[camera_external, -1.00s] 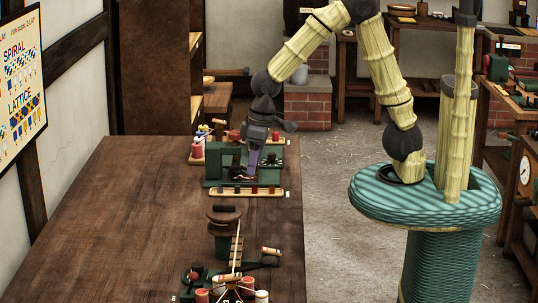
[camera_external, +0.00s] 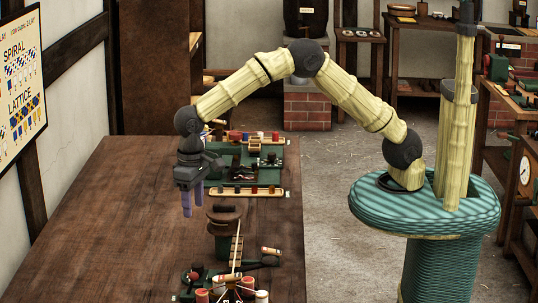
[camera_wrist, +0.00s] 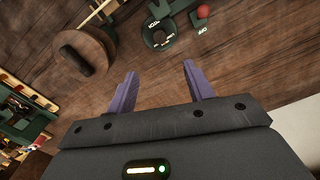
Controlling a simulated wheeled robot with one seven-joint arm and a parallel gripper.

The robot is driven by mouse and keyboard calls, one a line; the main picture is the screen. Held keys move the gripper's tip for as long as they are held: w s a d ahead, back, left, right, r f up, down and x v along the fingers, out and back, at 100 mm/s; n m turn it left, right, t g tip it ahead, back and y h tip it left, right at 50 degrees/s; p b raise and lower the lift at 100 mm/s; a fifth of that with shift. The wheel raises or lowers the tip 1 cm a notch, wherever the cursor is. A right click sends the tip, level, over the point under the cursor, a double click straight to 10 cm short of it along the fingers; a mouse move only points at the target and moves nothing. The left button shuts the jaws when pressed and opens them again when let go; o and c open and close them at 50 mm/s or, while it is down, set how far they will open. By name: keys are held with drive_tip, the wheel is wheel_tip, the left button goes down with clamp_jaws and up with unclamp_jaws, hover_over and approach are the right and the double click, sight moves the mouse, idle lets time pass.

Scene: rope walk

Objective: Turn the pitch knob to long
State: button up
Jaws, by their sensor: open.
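A round brown wooden knob with a dark bar across its top (camera_external: 225,213) stands on a green base on the table; it also shows at upper left in the wrist view (camera_wrist: 84,53). I cannot read a pitch label on it. A small green dial ring with lettering (camera_wrist: 158,36) lies at the top of the wrist view; its words are too small to read surely. My gripper (camera_external: 193,208) is open and empty, its purple fingers pointing down above the table, left of the wooden knob. In the wrist view my gripper (camera_wrist: 160,72) has bare wood between its fingertips.
A red ball-topped lever (camera_wrist: 203,11) stands beside an OFF label. A green machine (camera_external: 217,156) and a tray of spools (camera_external: 248,193) stand farther back. Red and white bobbins (camera_external: 262,297) stand at the front. The table's left side (camera_external: 110,230) is clear.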

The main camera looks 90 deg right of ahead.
sight(197, 264)
drive_tip(key=shift+f, duration=0.15)
wheel_tip(197, 264, down, 17)
drive_tip(key=shift+a+f+p, duration=0.1)
drive_tip(key=shift+p, duration=1.1)
drive_tip(key=c, duration=1)
drive_tip(key=shift+o, duration=0.2)
